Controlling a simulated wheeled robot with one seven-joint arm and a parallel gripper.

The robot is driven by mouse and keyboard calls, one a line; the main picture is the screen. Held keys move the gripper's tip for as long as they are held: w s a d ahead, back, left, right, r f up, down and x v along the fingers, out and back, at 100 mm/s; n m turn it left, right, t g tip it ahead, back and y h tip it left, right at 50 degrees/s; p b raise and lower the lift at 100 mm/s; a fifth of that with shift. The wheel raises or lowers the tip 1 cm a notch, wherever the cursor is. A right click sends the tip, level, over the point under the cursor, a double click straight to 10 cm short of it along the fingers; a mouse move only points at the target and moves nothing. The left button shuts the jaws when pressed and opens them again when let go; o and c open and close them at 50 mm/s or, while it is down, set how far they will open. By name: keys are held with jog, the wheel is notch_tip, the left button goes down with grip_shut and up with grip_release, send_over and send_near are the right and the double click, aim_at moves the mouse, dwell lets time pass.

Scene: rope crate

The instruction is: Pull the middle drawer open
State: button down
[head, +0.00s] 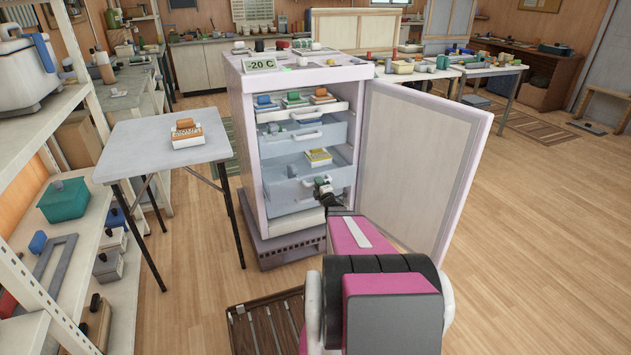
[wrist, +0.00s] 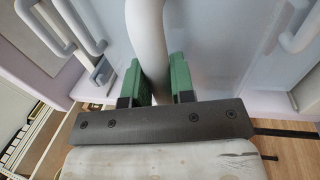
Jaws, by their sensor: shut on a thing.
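The freezer cabinet (head: 248,120) stands in the middle of the head view with its door (head: 415,165) swung open to the right. Inside are a top tray with boxes, an upper translucent drawer (head: 335,133) with a white handle, and a lower translucent drawer (head: 285,193). A yellow and white box (head: 318,157) shows above the lower front. My gripper (head: 323,188) is at the lower drawer's front. In the wrist view, my gripper (wrist: 160,82) is shut with its green pads on either side of a white handle bar (wrist: 148,35). My arm hides part of the drawer front.
Other handles (wrist: 85,30) show left in the wrist view, and one (wrist: 297,28) at right. A grey table (head: 165,150) with a box stands left of the freezer. A shelf rack (head: 50,200) is at far left. A slatted mat (head: 262,320) lies in front. Floor at right is clear.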

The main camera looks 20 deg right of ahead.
jog(key=s, duration=2.2)
jog(key=shift+s+d, duration=0.25)
jog(key=shift+d, duration=0.1)
jog(key=c, duration=1)
grip_release()
jog(key=shift+s+f, duration=0.1)
